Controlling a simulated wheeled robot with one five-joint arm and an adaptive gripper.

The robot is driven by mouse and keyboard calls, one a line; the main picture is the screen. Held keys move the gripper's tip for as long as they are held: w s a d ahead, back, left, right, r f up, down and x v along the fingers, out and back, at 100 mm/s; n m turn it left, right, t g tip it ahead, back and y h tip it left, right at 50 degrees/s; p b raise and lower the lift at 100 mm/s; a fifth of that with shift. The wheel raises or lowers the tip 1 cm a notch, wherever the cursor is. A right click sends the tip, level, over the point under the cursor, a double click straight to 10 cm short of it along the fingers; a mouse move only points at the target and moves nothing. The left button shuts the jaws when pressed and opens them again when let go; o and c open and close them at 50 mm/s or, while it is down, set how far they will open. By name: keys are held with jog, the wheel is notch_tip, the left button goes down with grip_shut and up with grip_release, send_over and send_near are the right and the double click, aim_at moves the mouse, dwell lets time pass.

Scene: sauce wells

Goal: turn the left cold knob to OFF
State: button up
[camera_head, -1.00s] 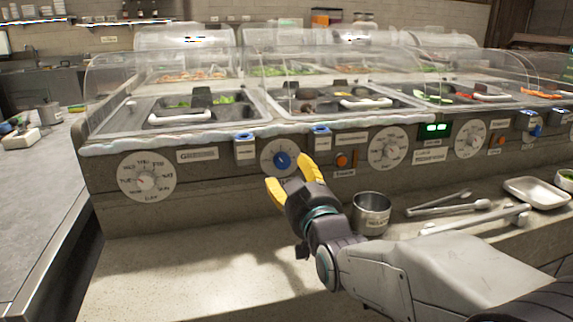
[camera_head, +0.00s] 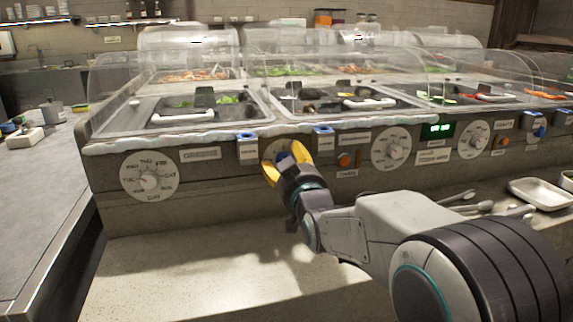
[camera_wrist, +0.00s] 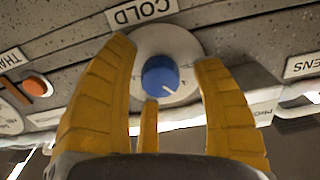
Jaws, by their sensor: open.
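The left cold knob is a blue knob (camera_wrist: 160,76) on a round pale dial (camera_wrist: 150,42) under a COLD label (camera_wrist: 142,11) in the wrist view. A white pointer mark on the knob points toward its lower right there. In the head view the knob (camera_head: 283,158) is mostly hidden behind my gripper (camera_head: 287,164). My gripper has yellow fingers, open, one on either side of the knob in the wrist view (camera_wrist: 166,72). I cannot tell whether any finger touches the knob.
A day dial (camera_head: 149,177) sits left on the panel, and another white dial (camera_head: 391,149) sits right. An orange button (camera_head: 345,160) is close to the right of my gripper. Clear sneeze guards stand above. The counter below (camera_head: 190,270) is clear at left.

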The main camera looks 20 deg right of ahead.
jog(key=shift+c, duration=0.3)
grip_shut()
dwell(0.3)
jog(key=shift+f+b, duration=0.1)
jog(key=shift+b, duration=0.2)
jog(key=n+b, duration=1)
jog(key=n, duration=0.1)
jog(key=shift+f, duration=0.1)
jog(key=shift+d+b, duration=0.1)
jog(key=shift+b, duration=0.2)
